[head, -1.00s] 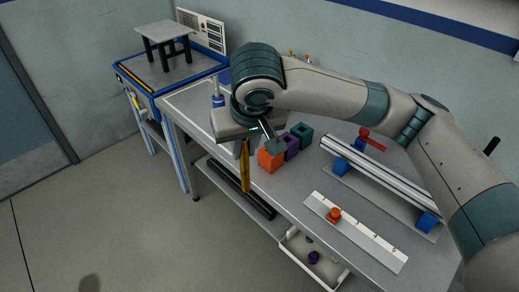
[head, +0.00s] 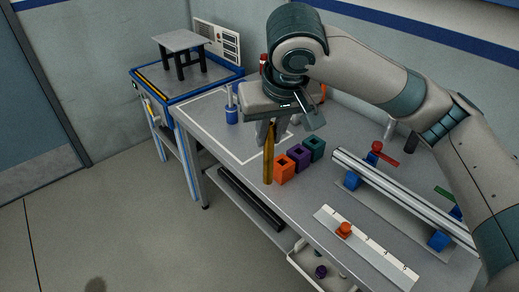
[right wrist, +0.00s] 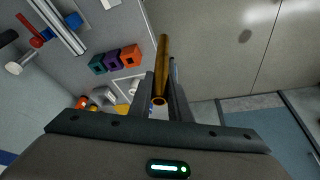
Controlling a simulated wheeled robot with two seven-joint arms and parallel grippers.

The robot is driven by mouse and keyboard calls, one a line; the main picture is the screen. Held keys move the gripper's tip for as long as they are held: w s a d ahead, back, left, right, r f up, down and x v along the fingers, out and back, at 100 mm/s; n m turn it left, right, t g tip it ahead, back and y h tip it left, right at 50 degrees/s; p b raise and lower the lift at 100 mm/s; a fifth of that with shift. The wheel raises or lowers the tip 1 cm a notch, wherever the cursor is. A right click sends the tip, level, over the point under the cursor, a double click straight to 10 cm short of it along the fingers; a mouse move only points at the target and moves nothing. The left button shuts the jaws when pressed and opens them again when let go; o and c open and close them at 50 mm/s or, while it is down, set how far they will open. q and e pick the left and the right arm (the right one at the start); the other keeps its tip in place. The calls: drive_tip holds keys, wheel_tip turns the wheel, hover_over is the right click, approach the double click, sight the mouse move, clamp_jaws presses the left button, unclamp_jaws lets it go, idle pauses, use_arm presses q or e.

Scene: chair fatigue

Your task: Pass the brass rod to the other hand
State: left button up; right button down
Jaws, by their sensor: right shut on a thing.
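The brass rod (head: 268,160) hangs roughly upright below my right gripper (head: 267,132). My right gripper is shut on the rod near its upper end. In the head view the rod's lower end shows just left of the orange block, at the bench's front edge. In the right wrist view the rod (right wrist: 163,62) runs out from between the fingers (right wrist: 162,95), with its hollow near end visible. My left gripper is not in view.
Orange (head: 285,170), purple (head: 299,156) and teal (head: 314,147) blocks with square holes stand close to the rod. A metal rail (head: 400,198) on blue supports and a white scale strip (head: 365,248) lie to the right. An open drawer (head: 303,262) juts out in front.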

drive_tip(key=r, duration=0.1)
drive_tip(key=d+r, duration=0.1)
drive_tip(key=r, duration=0.1)
drive_tip(key=d+r, duration=0.1)
drive_tip(key=r, duration=0.1)
drive_tip(key=shift+d+r, duration=0.15)
drive_tip(key=shift+d, duration=0.05)
drive_tip(key=s, duration=0.7)
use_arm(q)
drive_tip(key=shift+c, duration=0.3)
use_arm(e)
drive_tip(key=shift+s, duration=0.1)
